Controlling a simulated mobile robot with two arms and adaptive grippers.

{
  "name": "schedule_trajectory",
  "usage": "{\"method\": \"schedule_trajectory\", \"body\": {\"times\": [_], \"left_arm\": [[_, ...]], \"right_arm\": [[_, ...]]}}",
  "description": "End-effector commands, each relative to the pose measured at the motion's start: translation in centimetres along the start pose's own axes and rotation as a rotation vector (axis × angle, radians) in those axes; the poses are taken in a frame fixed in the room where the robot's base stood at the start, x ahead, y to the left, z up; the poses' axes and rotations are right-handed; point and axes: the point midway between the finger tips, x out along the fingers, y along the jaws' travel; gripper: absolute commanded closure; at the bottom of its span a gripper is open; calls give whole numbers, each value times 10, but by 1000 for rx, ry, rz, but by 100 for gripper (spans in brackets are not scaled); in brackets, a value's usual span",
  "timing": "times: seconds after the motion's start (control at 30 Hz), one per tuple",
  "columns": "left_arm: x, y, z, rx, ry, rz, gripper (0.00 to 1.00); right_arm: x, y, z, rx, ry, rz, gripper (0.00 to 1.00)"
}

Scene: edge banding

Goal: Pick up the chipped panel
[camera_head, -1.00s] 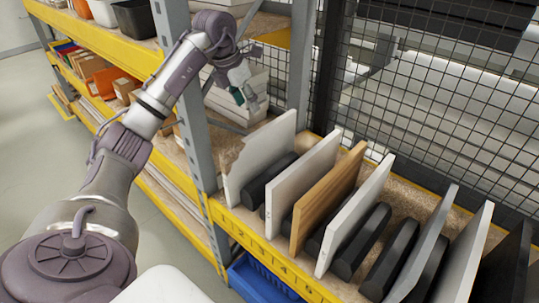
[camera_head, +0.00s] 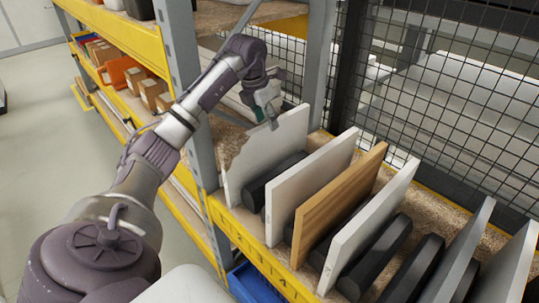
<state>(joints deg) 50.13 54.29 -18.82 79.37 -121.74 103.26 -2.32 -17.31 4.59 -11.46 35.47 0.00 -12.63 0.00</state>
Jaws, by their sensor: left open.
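The chipped panel (camera_head: 262,155) is white and stands upright at the left end of a row of panels on the shelf. Its upper left corner is broken away with a rough edge. My left gripper (camera_head: 269,118) is open at the panel's top edge, near its middle. I cannot tell whether the fingers straddle the edge or stay just behind it. My right gripper is not in view.
A white panel (camera_head: 305,185), a wooden panel (camera_head: 335,205) and several more panels stand to the right, with black holders (camera_head: 270,180) between them. A grey post (camera_head: 185,80) rises left of the row. Wire mesh (camera_head: 455,110) closes the back. A blue bin (camera_head: 255,285) sits below.

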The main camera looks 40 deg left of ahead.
Motion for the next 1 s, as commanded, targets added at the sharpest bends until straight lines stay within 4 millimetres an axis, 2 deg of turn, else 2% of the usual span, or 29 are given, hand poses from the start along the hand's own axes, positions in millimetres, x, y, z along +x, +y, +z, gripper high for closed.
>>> {"method": "schedule_trajectory", "body": {"times": [0.1, 0.37, 0.53, 0.63, 0.93, 0.97, 1.0], "left_arm": [[20, -1, 0, -1, 2, -3, 50], [39, 1, 1, -1, 0, -2, 50], [63, 7, 2, -2, 3, -4, 50], [77, 7, 2, -1, 1, -3, 50], [84, 8, 2, 0, -2, 0, 50], [84, 8, 2, 0, -1, 0, 52], [84, 8, 2, 0, -1, 0, 58]], "right_arm": [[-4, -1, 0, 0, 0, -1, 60], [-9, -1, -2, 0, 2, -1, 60], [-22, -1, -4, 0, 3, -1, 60], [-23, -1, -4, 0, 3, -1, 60], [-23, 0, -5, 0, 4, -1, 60], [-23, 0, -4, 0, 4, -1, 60], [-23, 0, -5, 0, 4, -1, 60]]}}
